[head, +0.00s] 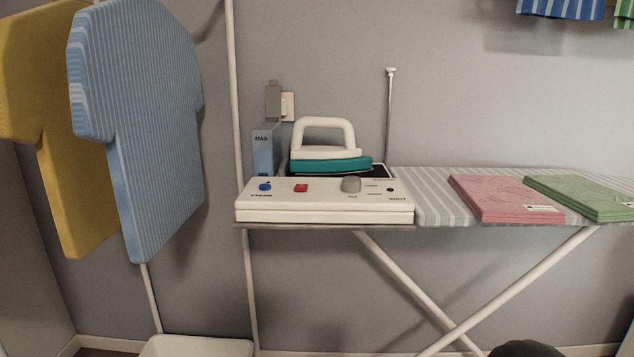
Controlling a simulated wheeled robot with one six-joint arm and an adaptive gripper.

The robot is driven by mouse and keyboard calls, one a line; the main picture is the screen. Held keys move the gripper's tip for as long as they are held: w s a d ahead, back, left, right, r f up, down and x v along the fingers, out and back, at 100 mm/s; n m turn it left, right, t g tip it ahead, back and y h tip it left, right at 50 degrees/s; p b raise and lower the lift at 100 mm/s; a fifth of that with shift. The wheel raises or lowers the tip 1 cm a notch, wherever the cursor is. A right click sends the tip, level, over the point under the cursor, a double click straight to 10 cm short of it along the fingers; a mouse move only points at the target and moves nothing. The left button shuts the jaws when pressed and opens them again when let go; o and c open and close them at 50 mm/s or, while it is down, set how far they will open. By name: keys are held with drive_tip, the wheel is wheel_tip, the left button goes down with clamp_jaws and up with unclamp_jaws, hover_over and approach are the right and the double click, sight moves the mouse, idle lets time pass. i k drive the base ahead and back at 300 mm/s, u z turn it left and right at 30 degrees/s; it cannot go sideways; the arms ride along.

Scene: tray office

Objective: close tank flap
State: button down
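The blue water tank (265,153), marked MAX, stands at the back left of the ironing station, left of the iron. A grey flap-like piece (273,101) stands upright above the tank's top and looks like its flap, raised open. Its hinge is too small to make out. The tank's lower part is hidden behind the control panel (325,202). My gripper does not show in the head view.
A white and teal iron (326,150) rests right of the tank. A thin upright rod (390,115) stands behind it. Folded pink (505,198) and green (585,197) shirts lie on the striped board (447,206). Blue (150,120) and yellow (62,130) garments hang at left.

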sight(272, 98)
drive_tip(key=u, duration=0.05)
drive_tip(key=k, duration=0.5)
drive_tip(key=u, duration=1.8)
drive_tip(key=i, duration=1.45)
drive_tip(key=z, duration=2.35)
